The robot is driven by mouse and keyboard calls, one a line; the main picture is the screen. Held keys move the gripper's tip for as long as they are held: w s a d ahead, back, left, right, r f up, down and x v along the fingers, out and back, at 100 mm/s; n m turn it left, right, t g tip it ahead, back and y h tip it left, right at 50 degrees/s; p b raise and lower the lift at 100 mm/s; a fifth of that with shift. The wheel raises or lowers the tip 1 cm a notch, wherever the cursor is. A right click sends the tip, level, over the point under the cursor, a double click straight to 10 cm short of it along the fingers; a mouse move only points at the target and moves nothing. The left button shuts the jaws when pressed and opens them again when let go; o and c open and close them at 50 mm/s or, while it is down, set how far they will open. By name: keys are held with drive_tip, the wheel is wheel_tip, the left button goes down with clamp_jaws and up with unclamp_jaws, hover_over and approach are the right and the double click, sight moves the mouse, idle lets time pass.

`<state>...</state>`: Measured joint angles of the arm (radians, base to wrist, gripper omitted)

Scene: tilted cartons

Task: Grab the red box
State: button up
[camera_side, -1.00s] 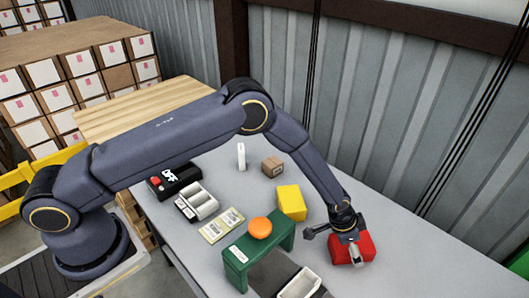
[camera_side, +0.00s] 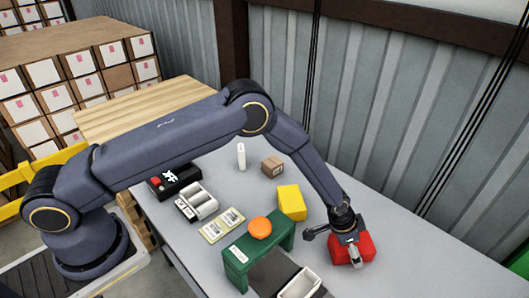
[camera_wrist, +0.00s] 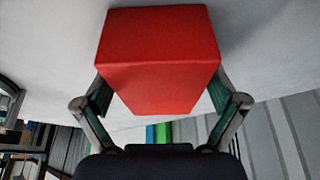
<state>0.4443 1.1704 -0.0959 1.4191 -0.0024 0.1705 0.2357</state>
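The red box (camera_side: 366,248) lies on the grey table towards the right in the side view. My gripper (camera_side: 352,258) is low at the box, with a grey finger across its near side. In the wrist view the red box (camera_wrist: 160,65) fills the upper middle, between the two fingers of my gripper (camera_wrist: 159,92). Both finger pads lie against its left and right sides, with no clear gap at the tips. The box hides the fingertip ends. Its underside is hidden, and I see no lift off the table.
A green bridge-like stand (camera_side: 238,266) with an orange object (camera_side: 260,228) on top is left of my gripper. A yellow block (camera_side: 291,203) and a small brown carton (camera_side: 272,166) stand behind it. An open pale bin (camera_side: 301,284) is at the front. The table's right end is clear.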

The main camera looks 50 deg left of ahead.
drive_tip(key=c, duration=1.1)
